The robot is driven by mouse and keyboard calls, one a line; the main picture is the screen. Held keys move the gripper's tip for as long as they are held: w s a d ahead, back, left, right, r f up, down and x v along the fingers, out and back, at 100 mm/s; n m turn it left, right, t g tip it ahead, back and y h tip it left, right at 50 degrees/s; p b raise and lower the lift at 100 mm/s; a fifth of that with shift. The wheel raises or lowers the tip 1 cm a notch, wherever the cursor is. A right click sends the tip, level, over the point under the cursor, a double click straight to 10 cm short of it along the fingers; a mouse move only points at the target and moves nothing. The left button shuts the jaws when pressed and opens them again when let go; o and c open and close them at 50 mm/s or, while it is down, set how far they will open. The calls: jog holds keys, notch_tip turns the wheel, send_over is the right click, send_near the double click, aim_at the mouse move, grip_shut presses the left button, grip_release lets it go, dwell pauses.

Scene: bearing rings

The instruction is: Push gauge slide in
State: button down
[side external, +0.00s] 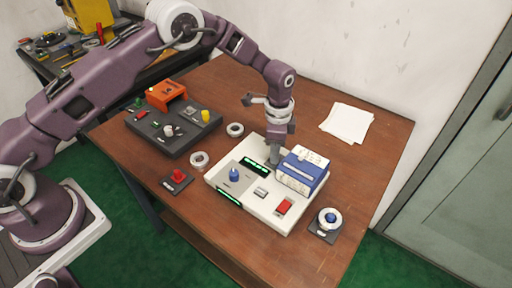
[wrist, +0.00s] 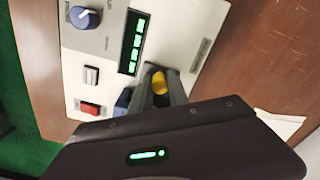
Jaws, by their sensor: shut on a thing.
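The white gauge panel (side external: 262,218) lies on the wooden table and carries a blue box (side external: 302,172) with white faces at its right rear. My gripper (side external: 272,160) reaches down at the panel's rear, just left of the blue box. In the wrist view my gripper (wrist: 160,84) is shut on a small yellow piece (wrist: 159,87), beside the green-lit display (wrist: 134,42). The yellow piece looks like the slide's handle; the slide's body is hidden by my gripper. A bit of the blue box shows in the wrist view (wrist: 123,100).
The panel also bears a blue knob (side external: 234,174), a grey switch (side external: 261,193) and a red rocker (side external: 284,206). Two pale rings (side external: 235,129) (side external: 199,160), a red-button box (side external: 177,180), a dark tray (side external: 172,130) and a blue-topped dial (side external: 329,219) stand around. Papers (side external: 347,122) lie at the back right.

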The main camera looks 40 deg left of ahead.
jog(key=shift+d, duration=0.45)
jog(key=c, duration=1.4)
grip_release()
jog(key=shift+s, duration=0.1)
jog(key=shift+c, duration=0.2)
jog(key=shift+a+r, duration=0.1)
jog(key=shift+r, duration=0.35)
jog(key=shift+a+r, duration=0.1)
jog(key=shift+r, duration=2.95)
jog(key=shift+r, duration=0.1)
